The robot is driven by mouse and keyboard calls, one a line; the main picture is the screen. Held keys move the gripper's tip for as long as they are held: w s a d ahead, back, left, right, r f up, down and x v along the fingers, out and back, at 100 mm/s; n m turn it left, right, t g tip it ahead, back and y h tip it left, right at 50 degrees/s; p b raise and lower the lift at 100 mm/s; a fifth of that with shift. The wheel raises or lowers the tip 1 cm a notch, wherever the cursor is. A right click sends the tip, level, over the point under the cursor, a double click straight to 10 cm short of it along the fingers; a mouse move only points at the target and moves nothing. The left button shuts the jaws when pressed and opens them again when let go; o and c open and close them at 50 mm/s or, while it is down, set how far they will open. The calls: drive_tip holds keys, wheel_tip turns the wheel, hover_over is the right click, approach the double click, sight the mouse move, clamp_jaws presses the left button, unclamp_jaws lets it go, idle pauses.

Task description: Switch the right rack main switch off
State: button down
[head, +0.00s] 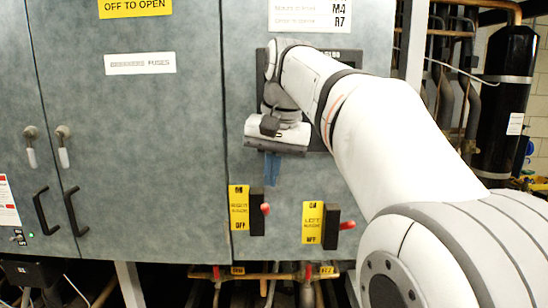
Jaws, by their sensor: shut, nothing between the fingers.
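Two dark rotary or lever switches with red-tipped handles and yellow labels sit low on the grey cabinet. The left one in the picture, whose blurred label seems to read RIGHT, is the right rack main switch (257,214); its red handle tip (265,209) sticks out to the right at about mid-height. The other, labelled LEFT, is the left rack switch (332,228), with its red tip (347,225) also to the right. My gripper (272,178) points down just above the right rack switch, apart from it in the picture. Its blue-grey fingers are shut and empty.
Cabinet doors with black handles (75,210) and small white-handled latches (64,150) stand to the left. Pipes run below the cabinet. A black cylinder (505,95) stands at the right. My arm covers the panel's upper right. The cabinet face left of the switches is clear.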

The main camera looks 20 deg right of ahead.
sight(266, 210)
drive_tip(key=shift+x, duration=1.95)
drive_tip(key=shift+f, duration=0.1)
